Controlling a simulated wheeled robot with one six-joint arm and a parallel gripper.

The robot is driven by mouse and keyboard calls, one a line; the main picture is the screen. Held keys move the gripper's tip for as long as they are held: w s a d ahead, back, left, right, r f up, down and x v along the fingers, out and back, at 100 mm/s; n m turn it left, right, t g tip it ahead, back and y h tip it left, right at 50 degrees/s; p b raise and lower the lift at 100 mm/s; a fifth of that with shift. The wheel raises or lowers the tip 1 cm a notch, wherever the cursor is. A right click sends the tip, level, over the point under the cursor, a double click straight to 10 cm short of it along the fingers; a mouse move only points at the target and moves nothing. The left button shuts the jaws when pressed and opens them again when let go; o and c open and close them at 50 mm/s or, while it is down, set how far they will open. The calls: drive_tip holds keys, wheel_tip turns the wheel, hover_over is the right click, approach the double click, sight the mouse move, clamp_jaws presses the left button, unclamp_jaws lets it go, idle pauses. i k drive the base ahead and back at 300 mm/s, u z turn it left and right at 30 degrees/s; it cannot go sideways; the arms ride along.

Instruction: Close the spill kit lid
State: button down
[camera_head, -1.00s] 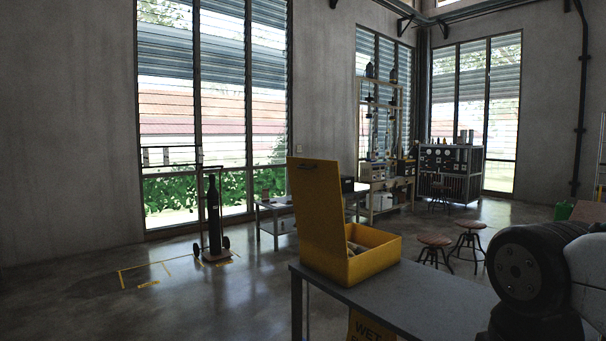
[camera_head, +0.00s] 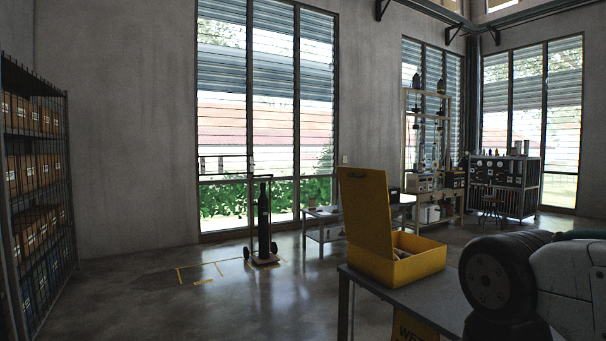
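The spill kit is a yellow box (camera_head: 419,264) on the left end of a grey table (camera_head: 400,300). Its yellow lid (camera_head: 364,213) stands open, close to upright, on the left side of the box, with a dark handle near its top edge. Some pale contents show inside the box, but I cannot tell what they are. Part of my arm, a dark round joint and a white link, shows at the lower right, in front of the table and apart from the kit. My gripper is not in view.
A yellow wet-floor sign (camera_head: 413,328) stands by the table's front. A gas cylinder on a trolley (camera_head: 264,220) stands on the floor further back. Shelves with boxes (camera_head: 36,190) line the left wall. The floor left of the table is mostly clear.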

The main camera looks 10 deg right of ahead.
sight(365, 193)
drive_tip(key=u, duration=0.35)
drive_tip(key=i, duration=1.3)
drive_tip(key=z, duration=0.4)
